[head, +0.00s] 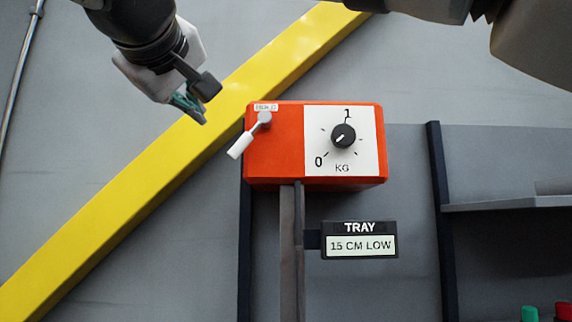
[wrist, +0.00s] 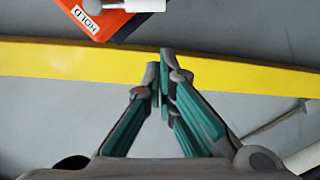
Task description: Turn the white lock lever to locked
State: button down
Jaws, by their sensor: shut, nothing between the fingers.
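The white lock lever (head: 249,137) is on the left of the front face of an orange box (head: 275,142) in the head view. It slants from its grey pivot down and left, its tip past the box's left edge. A small label above the pivot is too small to read there; in the wrist view a label (wrist: 84,16) reads HOLD. The lever (wrist: 145,5) shows in part at the wrist view's top edge. My gripper (head: 195,110) is up and left of the lever, apart from it. In the wrist view its green-padded fingers (wrist: 165,70) are together and empty.
A black dial (head: 343,135) on a white 0 to 1 KG scale is on the box's right half. Below, a display (head: 359,240) reads TRAY 15 CM LOW. A yellow diagonal beam (head: 110,215) runs behind. A grey shelf (head: 508,203) is at right.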

aim_at(251, 135)
jog(key=w+d+t+p, duration=0.1)
jog(key=w+d, duration=0.1)
jog(key=w, duration=0.7)
jog(key=shift+w+f, duration=0.15)
jog(key=shift+w, duration=0.2)
